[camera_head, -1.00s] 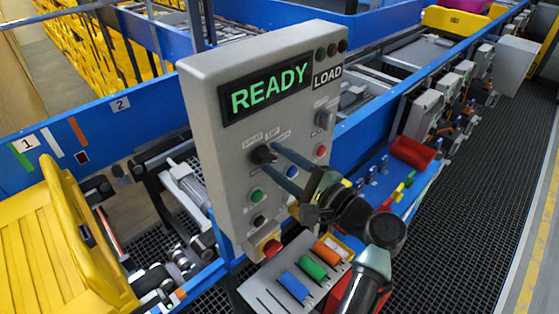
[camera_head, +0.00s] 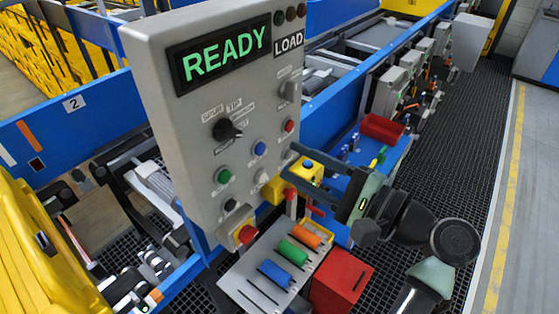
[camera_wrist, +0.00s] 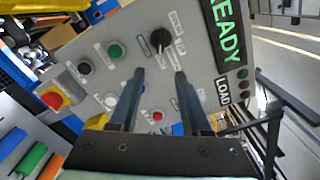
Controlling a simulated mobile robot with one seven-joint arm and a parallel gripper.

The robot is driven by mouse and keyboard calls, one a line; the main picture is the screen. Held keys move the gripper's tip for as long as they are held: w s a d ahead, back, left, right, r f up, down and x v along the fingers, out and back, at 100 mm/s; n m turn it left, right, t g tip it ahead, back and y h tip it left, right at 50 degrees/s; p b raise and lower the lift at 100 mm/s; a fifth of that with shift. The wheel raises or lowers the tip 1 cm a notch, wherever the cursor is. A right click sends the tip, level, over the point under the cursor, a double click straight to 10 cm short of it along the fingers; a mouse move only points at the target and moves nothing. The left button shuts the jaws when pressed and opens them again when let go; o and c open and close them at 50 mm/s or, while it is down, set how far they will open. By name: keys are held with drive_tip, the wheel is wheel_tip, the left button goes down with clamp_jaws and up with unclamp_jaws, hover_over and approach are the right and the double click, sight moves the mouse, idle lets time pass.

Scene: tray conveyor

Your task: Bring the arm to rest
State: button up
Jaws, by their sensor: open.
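My gripper (camera_wrist: 162,100) is open and empty, its two fingers apart in the wrist view. In the head view my gripper (camera_head: 296,166) is at the right of the grey control panel (camera_head: 165,130), apart from the knob. The panel reads READY in green, with a LOAD label beside it. Its black selector knob (camera_head: 227,130) also shows in the wrist view (camera_wrist: 160,40), beyond the fingertips. My arm reaches in from the lower right.
A grey rack (camera_head: 250,290) with blue, green and orange cylinders stands below the panel, next to a red box (camera_head: 340,278). A red emergency button (camera_head: 244,235) juts out at the panel's foot. A yellow tray (camera_head: 30,260) is at the left. The floor at right is clear.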

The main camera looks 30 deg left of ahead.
drive_tip(key=shift+d, duration=0.3)
idle(0.4)
drive_tip(key=w+d+r+n+t+h+b, duration=0.2)
drive_tip(key=w+d+r+t+h, duration=0.2)
drive_tip(key=r+t, duration=0.35)
drive_tip(key=w+d+r+n+t+h+b, duration=0.1)
drive_tip(key=w+d+r+n+t+h, duration=0.1)
drive_tip(key=w+d+r+t+h, duration=0.45)
drive_tip(key=s+d+r+n+t+h, duration=0.1)
drive_tip(key=s+d+r+t+h, duration=0.2)
drive_tip(key=s+r+t, duration=0.3)
drive_tip(key=s+d+r+n+t+h+b, duration=0.1)
drive_tip(key=s+d+r+t+h, duration=0.3)
drive_tip(key=s+r, duration=0.7)
drive_tip(key=shift+s+d+r+n+t, duration=0.3)
drive_tip(key=shift+n+t, duration=0.2)
drive_tip(key=shift+t, duration=0.6)
